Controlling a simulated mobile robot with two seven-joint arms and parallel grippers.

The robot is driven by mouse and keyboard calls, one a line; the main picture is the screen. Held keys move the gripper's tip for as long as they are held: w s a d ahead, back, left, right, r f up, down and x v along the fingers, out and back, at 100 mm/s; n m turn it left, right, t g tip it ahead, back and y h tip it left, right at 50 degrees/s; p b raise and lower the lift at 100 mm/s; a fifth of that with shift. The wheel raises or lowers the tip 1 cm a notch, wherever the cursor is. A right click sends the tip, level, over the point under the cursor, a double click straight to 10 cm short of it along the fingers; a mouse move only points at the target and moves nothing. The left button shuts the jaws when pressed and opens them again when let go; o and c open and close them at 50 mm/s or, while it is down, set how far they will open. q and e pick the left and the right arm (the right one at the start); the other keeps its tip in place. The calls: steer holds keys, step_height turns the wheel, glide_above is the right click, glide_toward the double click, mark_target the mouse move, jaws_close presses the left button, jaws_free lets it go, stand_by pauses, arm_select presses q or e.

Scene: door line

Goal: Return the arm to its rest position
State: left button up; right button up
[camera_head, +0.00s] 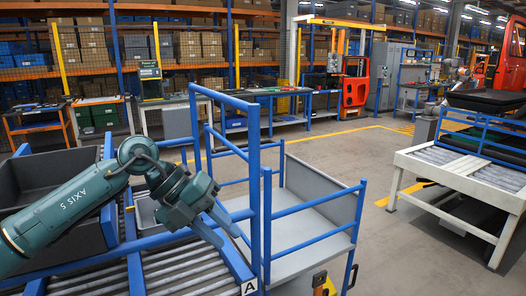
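My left arm (75,207), dark green, reaches in from the lower left over the roller conveyor (180,270). Its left gripper (230,238) points down and to the right, near the blue end frame of the conveyor. Its two fingers are apart with nothing seen between them, so it looks open and empty. My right gripper is not in view.
Grey bins (50,175) stand on the conveyor around my arm. A blue-railed cart (305,240) stands just right of the gripper. A white roller table (470,172) is at the right. The grey floor (350,160) between them is clear.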

arm_select(q)
steer(key=s+d+f+n+t+h, duration=0.25)
steer(key=s+d+n+h, duration=0.3)
steer(key=d+h, duration=0.55)
steer(key=a+f+n+t+y, duration=0.6)
steer(key=f+n, duration=0.3)
steer(key=n, duration=0.3)
steer(key=a+f+n+t+y, duration=0.55)
steer(key=f+n+t, duration=0.3)
steer(key=n, duration=0.25)
steer(key=s+a+f+n+g+y, duration=0.2)
steer(key=s+a+f+n+g, duration=0.1)
steer(key=s+f, duration=0.4)
steer(key=s+a+f+n+g+y, duration=0.3)
steer(key=s+a+f, duration=0.1)
steer(key=s+f, duration=0.4)
steer(key=shift+f+g, duration=0.4)
steer(key=shift+f, duration=0.5)
